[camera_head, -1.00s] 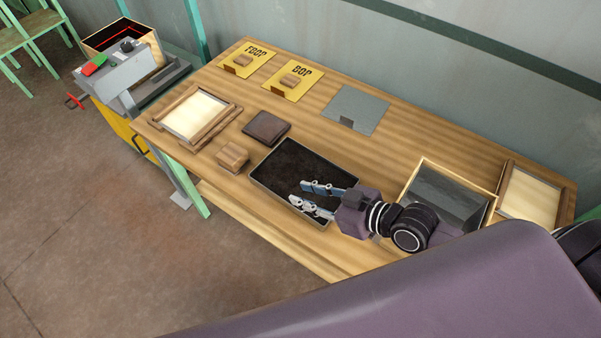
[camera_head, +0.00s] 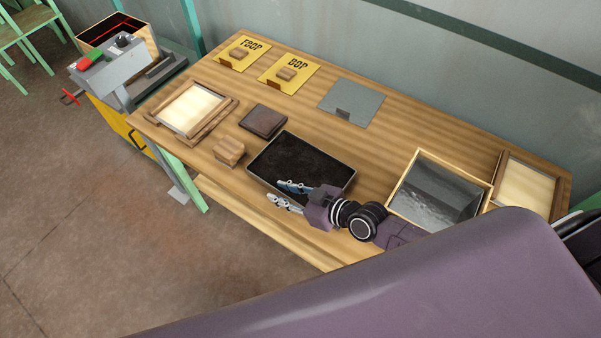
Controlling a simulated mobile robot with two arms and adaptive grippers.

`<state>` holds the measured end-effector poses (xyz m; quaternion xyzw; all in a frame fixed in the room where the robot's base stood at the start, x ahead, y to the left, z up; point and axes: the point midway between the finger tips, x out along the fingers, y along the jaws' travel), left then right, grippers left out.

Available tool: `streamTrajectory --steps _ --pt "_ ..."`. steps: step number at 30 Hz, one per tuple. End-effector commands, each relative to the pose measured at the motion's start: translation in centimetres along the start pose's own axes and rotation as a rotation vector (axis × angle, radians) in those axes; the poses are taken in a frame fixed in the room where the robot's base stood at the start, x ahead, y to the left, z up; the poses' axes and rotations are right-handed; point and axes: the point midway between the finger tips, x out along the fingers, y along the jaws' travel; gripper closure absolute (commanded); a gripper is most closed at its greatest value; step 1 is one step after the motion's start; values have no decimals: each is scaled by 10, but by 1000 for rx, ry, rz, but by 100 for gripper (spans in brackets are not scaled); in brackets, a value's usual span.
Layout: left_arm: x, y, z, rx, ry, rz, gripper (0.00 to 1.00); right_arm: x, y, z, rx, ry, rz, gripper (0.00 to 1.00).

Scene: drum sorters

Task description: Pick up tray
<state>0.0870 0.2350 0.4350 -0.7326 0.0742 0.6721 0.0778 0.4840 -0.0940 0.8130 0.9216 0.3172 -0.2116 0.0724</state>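The black tray (camera_head: 303,165) with a thin pale rim lies on the wooden table, near its front edge. My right gripper (camera_head: 279,194) is at the tray's front rim, with its two fingers apart. One finger shows over the tray's inside and the other shows in front of the rim. I cannot tell whether either finger touches the rim. My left gripper is not in view.
The table (camera_head: 400,135) also bears a wooden block (camera_head: 229,151), a dark brown square (camera_head: 263,121), a left frame (camera_head: 190,108), yellow cards (camera_head: 244,53), a grey plate (camera_head: 351,102), an open box (camera_head: 423,153) and a right frame (camera_head: 526,188). A grey machine (camera_head: 115,72) stands left.

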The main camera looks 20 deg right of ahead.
Motion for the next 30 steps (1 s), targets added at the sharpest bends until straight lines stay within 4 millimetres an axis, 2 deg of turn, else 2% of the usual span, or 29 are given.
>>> streamTrajectory --steps 6,13,19,30 --pt "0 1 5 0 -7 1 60 1 0 0 0 -1 0 76" --pt "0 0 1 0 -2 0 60 0 0 0 0 -1 0 100" --pt "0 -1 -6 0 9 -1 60 0 0 0 -1 -1 0 100" --pt "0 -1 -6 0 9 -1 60 0 1 -3 -3 4 2 100"
